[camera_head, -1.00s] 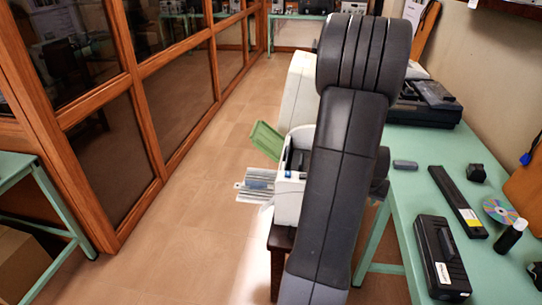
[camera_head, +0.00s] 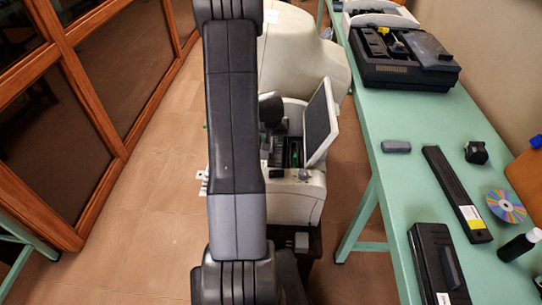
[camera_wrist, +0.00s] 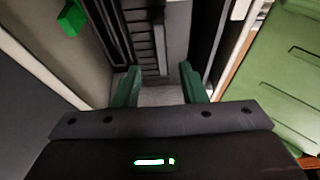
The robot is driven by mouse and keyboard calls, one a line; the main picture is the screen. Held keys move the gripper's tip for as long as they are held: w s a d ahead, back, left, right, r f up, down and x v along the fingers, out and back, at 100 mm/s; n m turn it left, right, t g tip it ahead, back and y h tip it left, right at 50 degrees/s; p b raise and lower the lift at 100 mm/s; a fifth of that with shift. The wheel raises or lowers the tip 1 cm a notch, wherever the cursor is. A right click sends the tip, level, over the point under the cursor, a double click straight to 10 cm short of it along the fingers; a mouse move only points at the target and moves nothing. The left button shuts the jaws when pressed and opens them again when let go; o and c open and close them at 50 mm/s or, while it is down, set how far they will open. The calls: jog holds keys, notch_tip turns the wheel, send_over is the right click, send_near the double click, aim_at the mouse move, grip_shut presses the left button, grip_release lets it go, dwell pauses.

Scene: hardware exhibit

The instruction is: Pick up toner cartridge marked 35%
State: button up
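No 35% mark is readable in either view. In the head view a white printer (camera_head: 295,205) stands open on a dark stand, with dark parts and a bit of green inside. In the wrist view my gripper (camera_wrist: 160,87) is open, its two green fingers apart and pointing into a dark recess. A black ribbed part (camera_wrist: 145,40) lies ahead between the fingers; whether it is a toner cartridge, I cannot tell. Nothing is held. On the table lie a black cartridge-like unit (camera_head: 437,265) and a long black bar with a yellow label (camera_head: 457,195).
The raised grey panel (camera_head: 321,118) stands beside the printer opening. A green panel (camera_wrist: 287,75) is at the right in the wrist view. The green table (camera_head: 400,195) also bears a disc (camera_head: 505,206) and a black machine (camera_head: 405,60). Floor is clear at left.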

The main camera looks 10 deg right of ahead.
aim_at(271, 153)
jog(key=x, duration=0.4)
jog(key=shift+s+a+f+b, duration=0.1)
jog(key=shift+s+a+b, duration=0.1)
jog(key=shift+s+b, duration=0.1)
jog(key=shift+w+d+f, duration=0.1)
jog(key=shift+w+f, duration=0.15)
jog(key=shift+f, duration=0.2)
jog(key=shift+c, duration=0.5)
grip_shut()
jog(key=shift+r, duration=0.1)
